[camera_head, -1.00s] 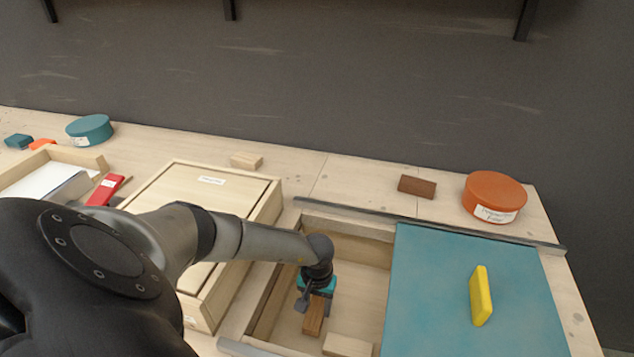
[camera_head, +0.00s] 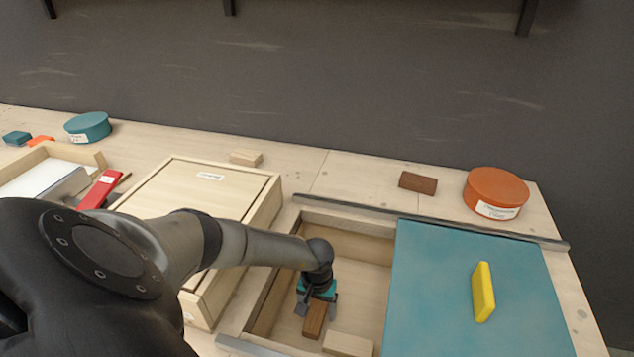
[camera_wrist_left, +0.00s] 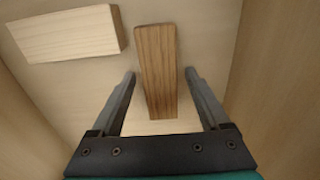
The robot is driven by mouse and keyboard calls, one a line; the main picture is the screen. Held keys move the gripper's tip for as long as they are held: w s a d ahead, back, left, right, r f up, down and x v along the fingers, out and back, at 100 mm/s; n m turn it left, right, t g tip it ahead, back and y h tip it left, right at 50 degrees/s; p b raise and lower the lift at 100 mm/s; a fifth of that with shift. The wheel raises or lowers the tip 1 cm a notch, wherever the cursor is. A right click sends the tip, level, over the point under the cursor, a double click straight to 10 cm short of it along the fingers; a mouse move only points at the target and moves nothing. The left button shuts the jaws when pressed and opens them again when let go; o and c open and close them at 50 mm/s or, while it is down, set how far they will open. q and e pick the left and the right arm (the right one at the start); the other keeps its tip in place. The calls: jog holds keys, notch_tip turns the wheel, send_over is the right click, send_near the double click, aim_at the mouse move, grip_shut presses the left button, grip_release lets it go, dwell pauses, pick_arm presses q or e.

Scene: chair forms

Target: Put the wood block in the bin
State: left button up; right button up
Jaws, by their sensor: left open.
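A dark brown wood block (camera_head: 314,320) lies inside the open part of a pale wooden bin (camera_head: 375,249). A lighter wood block (camera_head: 348,344) lies on the bin floor to its right; it is at upper left in the left wrist view (camera_wrist_left: 65,33). My left gripper (camera_head: 316,304) is down in the bin over the brown block. In the left wrist view the brown block (camera_wrist_left: 157,60) sits between the open fingers (camera_wrist_left: 160,74), with a gap on each side. My right gripper is not in view.
A teal sliding lid (camera_head: 440,290) covers the bin's right part, with a yellow block (camera_head: 483,292) on it. Behind stand an orange round box (camera_head: 495,190) and another brown block (camera_head: 417,183). A lidded wooden box (camera_head: 190,200) is left of the bin.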

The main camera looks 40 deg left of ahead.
aim_at(317, 310)
pick_arm(q)
jog(key=shift+r, duration=0.2)
notch_tip(317, 310, up, 12)
jog(key=p, duration=0.4)
dwell(1.5)
